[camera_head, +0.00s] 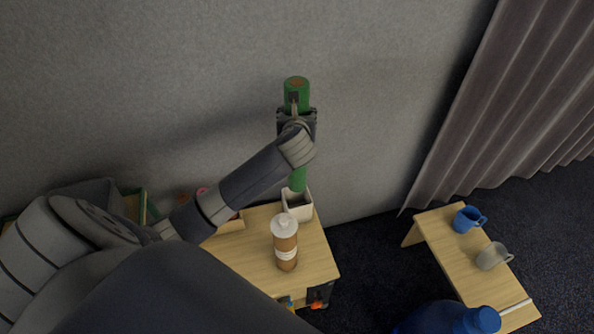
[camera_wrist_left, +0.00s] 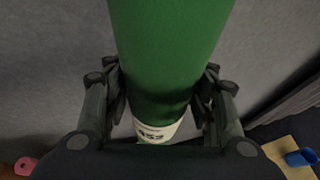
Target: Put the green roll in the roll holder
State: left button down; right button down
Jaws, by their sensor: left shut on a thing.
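The green roll (camera_head: 296,91) is long and upright in the head view. My left gripper (camera_head: 296,122) is shut on it around its upper part. The roll also fills the middle of the left wrist view (camera_wrist_left: 165,50), between the two fingers (camera_wrist_left: 160,98). A white square holder (camera_head: 298,203) stands at the back right of the wooden table. The roll's lower end (camera_head: 297,180) shows at the holder's opening; I cannot tell how far inside it is. My right gripper is not in view.
A brown bottle with a white lid (camera_head: 285,243) stands on the table (camera_head: 318,262) just in front of the holder. A grey wall is close behind. A low bench (camera_head: 440,240) at right carries a blue mug (camera_head: 468,220) and a grey mug (camera_head: 492,257).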

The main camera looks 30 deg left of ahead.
pick_arm(q)
notch_tip(320, 180, down, 17)
jog(key=b, duration=0.2)
dwell(0.3)
jog(key=c, duration=0.7)
grip_release()
jog(key=shift+d+f, duration=0.1)
jog(key=shift+f, duration=0.1)
jog(key=shift+s, duration=0.1)
jog(key=p+v, duration=0.1)
jog(key=v, duration=1.1)
jog(key=shift+r, duration=0.15)
